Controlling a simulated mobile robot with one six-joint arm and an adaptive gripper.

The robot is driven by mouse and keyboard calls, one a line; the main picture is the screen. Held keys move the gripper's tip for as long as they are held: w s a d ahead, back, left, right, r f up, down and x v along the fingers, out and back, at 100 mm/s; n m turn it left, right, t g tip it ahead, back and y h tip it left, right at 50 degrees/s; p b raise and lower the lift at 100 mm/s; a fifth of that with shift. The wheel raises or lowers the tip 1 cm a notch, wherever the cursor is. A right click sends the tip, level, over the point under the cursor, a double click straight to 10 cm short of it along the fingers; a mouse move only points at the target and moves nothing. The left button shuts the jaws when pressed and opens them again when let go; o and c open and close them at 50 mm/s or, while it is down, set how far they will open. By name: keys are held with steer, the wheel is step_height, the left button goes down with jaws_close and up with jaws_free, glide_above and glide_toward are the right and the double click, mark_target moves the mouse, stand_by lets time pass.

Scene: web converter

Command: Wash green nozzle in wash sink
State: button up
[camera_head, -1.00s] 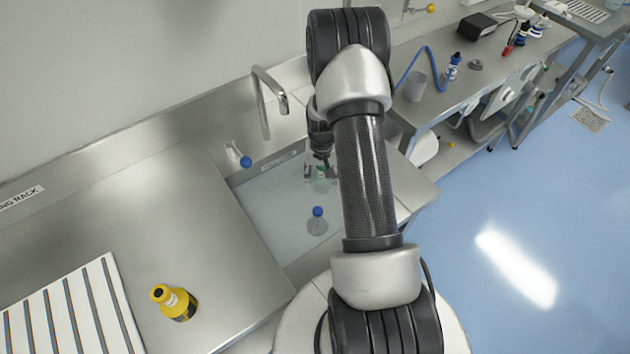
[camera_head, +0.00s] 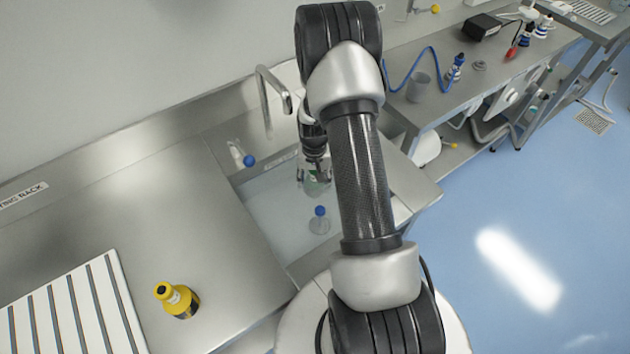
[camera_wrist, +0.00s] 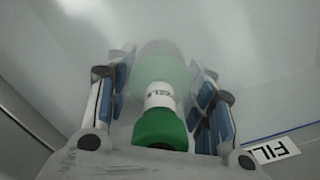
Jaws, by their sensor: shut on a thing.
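The green nozzle (camera_wrist: 160,128) is between the two fingers of my gripper (camera_wrist: 160,105) in the wrist view. It has a green end, a white labelled band and a paler green far part that looks blurred, as if under water. My gripper is shut on it. My arm hides the sink's right part.
A clear blue-capped bottle (camera_head: 319,222) stands in the sink near my gripper. Another blue-capped bottle (camera_head: 247,160) is at the sink's back left. A faucet (camera_head: 272,85) arches behind. A yellow bottle (camera_head: 177,299) and a slatted rack (camera_head: 75,310) are on the left counter.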

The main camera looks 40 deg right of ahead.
step_height(320, 180, up, 16)
steer(key=p, duration=1)
steer(key=shift+r, duration=0.25)
step_height(320, 180, down, 17)
steer(key=b, duration=1.2)
steer(key=shift+f, duration=0.1)
steer(key=shift+s+d+b, duration=0.1)
steer(key=shift+d+b, duration=0.3)
steer(key=shift+d, duration=1.35)
steer(key=shift+a, duration=3.35)
